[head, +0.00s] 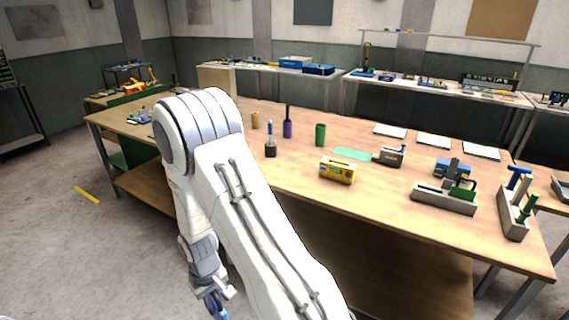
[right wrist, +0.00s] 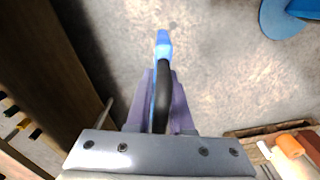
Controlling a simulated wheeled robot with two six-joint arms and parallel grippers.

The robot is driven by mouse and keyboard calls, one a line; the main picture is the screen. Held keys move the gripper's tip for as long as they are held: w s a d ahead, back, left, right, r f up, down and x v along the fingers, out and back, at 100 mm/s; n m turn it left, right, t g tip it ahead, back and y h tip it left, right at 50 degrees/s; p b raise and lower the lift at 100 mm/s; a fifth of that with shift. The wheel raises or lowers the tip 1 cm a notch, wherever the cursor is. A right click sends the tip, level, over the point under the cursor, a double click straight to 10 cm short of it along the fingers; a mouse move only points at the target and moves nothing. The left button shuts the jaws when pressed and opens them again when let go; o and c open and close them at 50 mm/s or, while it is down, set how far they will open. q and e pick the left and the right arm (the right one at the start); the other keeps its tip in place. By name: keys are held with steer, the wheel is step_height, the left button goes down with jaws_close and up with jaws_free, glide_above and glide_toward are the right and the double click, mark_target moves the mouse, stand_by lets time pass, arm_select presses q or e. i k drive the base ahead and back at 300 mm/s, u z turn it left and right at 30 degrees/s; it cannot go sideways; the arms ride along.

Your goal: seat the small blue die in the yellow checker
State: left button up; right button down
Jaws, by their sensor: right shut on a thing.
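The yellow checker (head: 337,170) is a small yellow block-shaped device near the front edge of the wooden table. My right gripper (head: 216,303) hangs low over the floor, off the table's front side, well left of and below the checker. In the right wrist view its fingers (right wrist: 162,100) are shut on a slim thing with a bright blue end (right wrist: 163,45) and a black curved part, which I take for the small blue die. Its far end points away from the fingers, over bare floor. My left gripper is not in view.
The wooden table (head: 290,185) also bears a green cup (head: 320,134), a purple holder (head: 287,129), a green mat (head: 352,153), grey fixtures (head: 443,198) at the right and white sheets (head: 433,141) behind. Bare floor lies at the left.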

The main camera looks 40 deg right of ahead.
mark_target(337, 169)
steer(key=u, duration=0.05)
steer(key=i, duration=0.9)
steer(key=z, duration=0.95)
steer(key=i, duration=0.7)
steer(key=z, duration=0.75)
